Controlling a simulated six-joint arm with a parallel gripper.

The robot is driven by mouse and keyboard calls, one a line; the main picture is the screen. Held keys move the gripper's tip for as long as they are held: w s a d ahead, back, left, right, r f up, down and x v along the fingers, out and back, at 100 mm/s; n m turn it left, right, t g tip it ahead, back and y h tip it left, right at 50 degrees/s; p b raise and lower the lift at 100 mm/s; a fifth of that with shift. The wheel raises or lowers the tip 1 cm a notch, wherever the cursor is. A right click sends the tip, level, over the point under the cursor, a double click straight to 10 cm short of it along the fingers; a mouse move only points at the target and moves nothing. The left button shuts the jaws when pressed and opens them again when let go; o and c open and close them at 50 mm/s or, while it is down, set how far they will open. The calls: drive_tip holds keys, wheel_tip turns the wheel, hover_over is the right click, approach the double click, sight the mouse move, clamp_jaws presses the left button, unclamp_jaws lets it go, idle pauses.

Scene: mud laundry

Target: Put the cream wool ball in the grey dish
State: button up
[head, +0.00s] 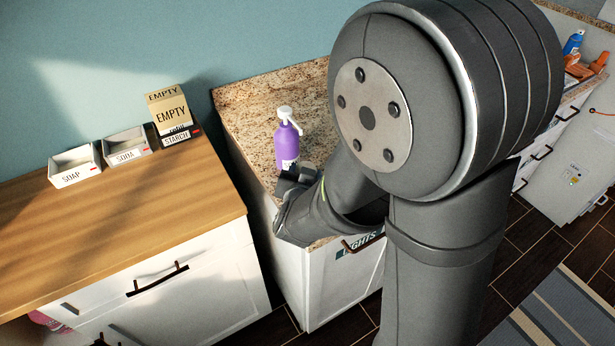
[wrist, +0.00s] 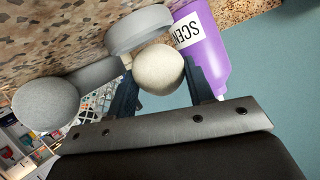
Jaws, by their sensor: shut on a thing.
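In the wrist view, the cream wool ball (wrist: 158,68) sits between the two dark fingers of my gripper (wrist: 164,84), which is shut on it. A shallow grey dish (wrist: 138,28) shows just beyond the ball, close to the purple bottle; I cannot tell whether ball and dish touch. In the head view my gripper (head: 296,180) is low over the granite counter, in front of the purple bottle. The ball and the dish are hidden there behind my arm.
A purple pump bottle (head: 287,139) stands on the granite counter (head: 245,100). A grey ball (wrist: 45,103) and another grey piece (wrist: 95,73) lie on the other side of the gripper. Labelled boxes (head: 127,146) stand on the wooden counter (head: 110,220), whose front is clear.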

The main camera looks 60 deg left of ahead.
drive_tip(key=shift+f, duration=0.85)
drive_tip(key=shift+f, duration=0.3)
